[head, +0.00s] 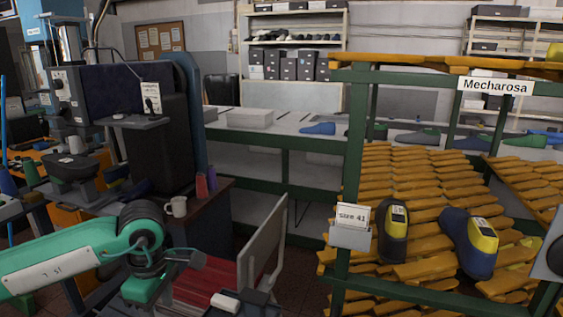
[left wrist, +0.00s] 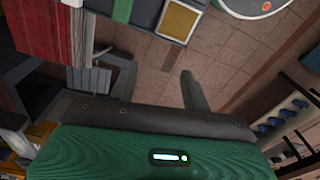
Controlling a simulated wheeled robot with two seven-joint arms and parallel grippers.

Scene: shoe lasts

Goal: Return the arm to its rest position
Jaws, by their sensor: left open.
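My left arm (head: 75,262), teal and dark grey, comes in from the left in the head view. It is bent at the lower left, in front of the workbench and over a red surface (head: 205,292). Its fingers are hard to make out there. In the left wrist view my left gripper (left wrist: 156,76) has its two dark fingers spread apart, with nothing between them and tiled floor beyond. My right gripper is not in view. Two shoe lasts, one black and yellow (head: 393,235) and one blue and yellow (head: 470,243), rest on the rack at right, away from the left arm.
A grey upright panel (head: 263,245) stands just right of the arm. A bench with a mug (head: 176,207) and a dark machine (head: 160,150) is behind it. The green-framed rack (head: 352,175) with orange slats and a size 41 card holder (head: 350,233) fills the right.

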